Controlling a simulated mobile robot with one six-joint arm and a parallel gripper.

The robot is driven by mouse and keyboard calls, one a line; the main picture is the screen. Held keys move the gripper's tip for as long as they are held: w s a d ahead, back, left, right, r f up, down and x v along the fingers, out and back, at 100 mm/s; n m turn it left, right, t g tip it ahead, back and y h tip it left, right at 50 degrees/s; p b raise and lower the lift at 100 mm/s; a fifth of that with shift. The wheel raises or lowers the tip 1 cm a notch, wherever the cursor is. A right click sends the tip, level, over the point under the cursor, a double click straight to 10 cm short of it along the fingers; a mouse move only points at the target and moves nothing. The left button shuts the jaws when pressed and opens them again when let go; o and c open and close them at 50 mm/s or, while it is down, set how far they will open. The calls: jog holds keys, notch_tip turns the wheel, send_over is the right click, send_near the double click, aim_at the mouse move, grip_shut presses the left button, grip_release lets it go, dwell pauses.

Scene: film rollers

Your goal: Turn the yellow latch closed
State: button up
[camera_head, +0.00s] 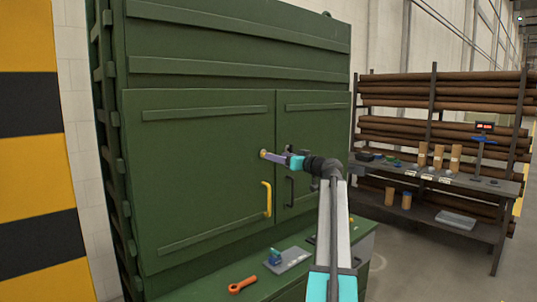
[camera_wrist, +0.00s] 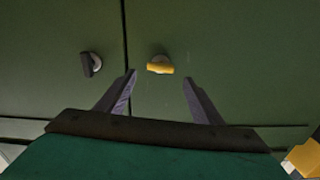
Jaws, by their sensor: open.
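My gripper (camera_wrist: 159,79) is open and empty, with one finger to each side of the latch in the picture. The latch appears just beyond the fingertips; I cannot tell the exact gap. In the head view my gripper (camera_head: 270,156) points left at the door, and the small latch (camera_head: 263,153) shows at its tip, partly hidden.
A dark latch (camera_wrist: 91,64) sits across the door seam. Below the yellow latch are a yellow handle (camera_head: 267,198) and a black handle (camera_head: 289,191). An orange wrench (camera_head: 242,285) and a grey plate (camera_head: 291,261) lie on the green ledge. A shelf rack (camera_head: 430,190) stands right.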

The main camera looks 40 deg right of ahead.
jog(key=shift+w+d+p, duration=0.15)
jog(key=shift+w+p, duration=0.5)
jog(key=shift+w, duration=2.15)
